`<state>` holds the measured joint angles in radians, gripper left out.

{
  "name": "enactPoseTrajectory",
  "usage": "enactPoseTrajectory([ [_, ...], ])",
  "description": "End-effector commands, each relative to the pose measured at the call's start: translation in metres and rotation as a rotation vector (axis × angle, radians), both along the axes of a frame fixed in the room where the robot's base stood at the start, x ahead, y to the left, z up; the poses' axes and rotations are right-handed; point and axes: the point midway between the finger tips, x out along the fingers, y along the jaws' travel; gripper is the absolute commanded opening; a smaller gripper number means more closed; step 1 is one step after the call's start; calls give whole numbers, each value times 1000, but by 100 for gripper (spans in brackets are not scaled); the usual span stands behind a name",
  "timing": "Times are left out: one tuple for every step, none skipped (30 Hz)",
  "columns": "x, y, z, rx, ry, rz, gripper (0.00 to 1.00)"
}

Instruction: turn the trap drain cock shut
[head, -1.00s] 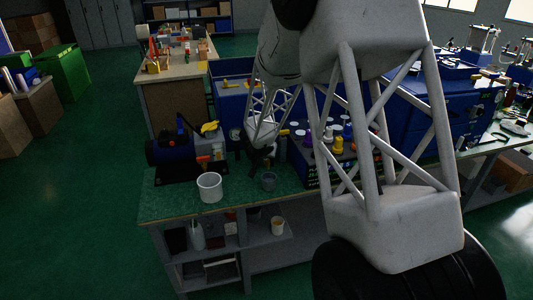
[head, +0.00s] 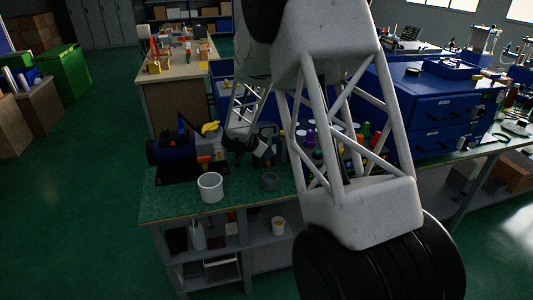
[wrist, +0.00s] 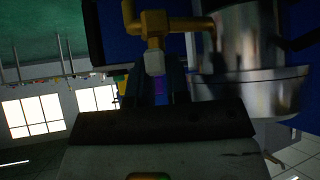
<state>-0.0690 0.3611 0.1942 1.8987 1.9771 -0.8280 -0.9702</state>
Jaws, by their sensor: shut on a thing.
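In the wrist view, a brass drain cock (wrist: 153,28) hangs on a bent brass pipe beside a shiny metal trap bowl (wrist: 248,60). A pale lower piece of the cock points down between my dark fingers. My gripper (wrist: 160,82) is shut on the cock's lower piece; the exact contact is dim. Whether the cock stands open or shut cannot be told.
Several coloured knobs sit right of my gripper, partly behind my arm. The bench's front left is clear.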

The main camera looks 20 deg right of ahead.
Motion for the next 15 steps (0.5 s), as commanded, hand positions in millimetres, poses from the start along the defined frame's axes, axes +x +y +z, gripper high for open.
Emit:
enactPoseTrajectory([
  [1,0,0,0,-1,-25,0],
  [1,0,0,0,0,-40,0],
  [1,0,0,-1,0,-56,0],
  [1,0,0,0,1,-66,0],
  [1,0,0,0,1,-76,0],
  [0,0,0,-1,1,-88,0],
  [0,0,0,-1,1,-93,0],
  [1,0,0,-1,1,-99,0],
  [1,0,0,0,1,-105,0],
  [1,0,0,0,1,-108,0],
  [1,0,0,0,1,-111,0],
  [1,0,0,0,0,-113,0],
  [1,0,0,0,0,-115,0],
  [1,0,0,0,0,-115,0],
  [1,0,0,0,0,-115,0],
])
